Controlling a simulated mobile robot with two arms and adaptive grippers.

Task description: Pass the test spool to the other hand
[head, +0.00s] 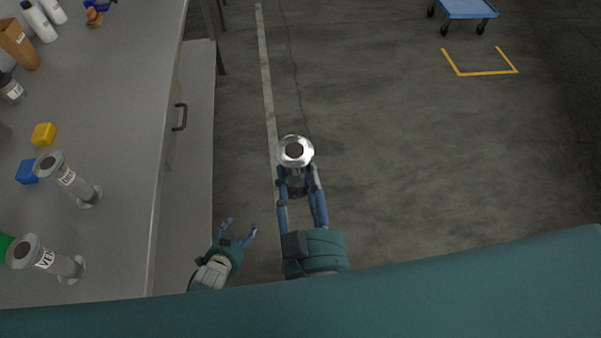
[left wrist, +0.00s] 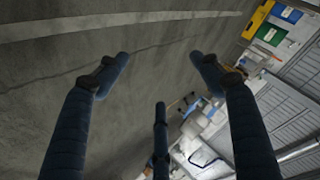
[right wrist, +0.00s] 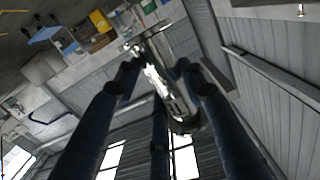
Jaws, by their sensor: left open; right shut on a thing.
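The test spool (head: 308,152) is a shiny metal piece with a round flange and a dark bore, seen nearly end-on in the head view. My right gripper (head: 300,185) is shut on it and holds it out over the floor, clear of the bench. In the right wrist view the polished spool (right wrist: 168,75) lies tilted between the fingers. My left gripper (head: 241,226) is open and empty, to the left of the spool and lower in the head view. In the left wrist view its fingers (left wrist: 162,72) are spread, with no spool between them.
A grey bench (head: 115,110) runs along the left. Two labelled flanged spools (head: 75,185) (head: 52,262) stand on it, with yellow (head: 44,134) and blue (head: 27,172) blocks nearby. A blue cart (head: 467,8) is far off at upper right. The floor around the held spool is clear.

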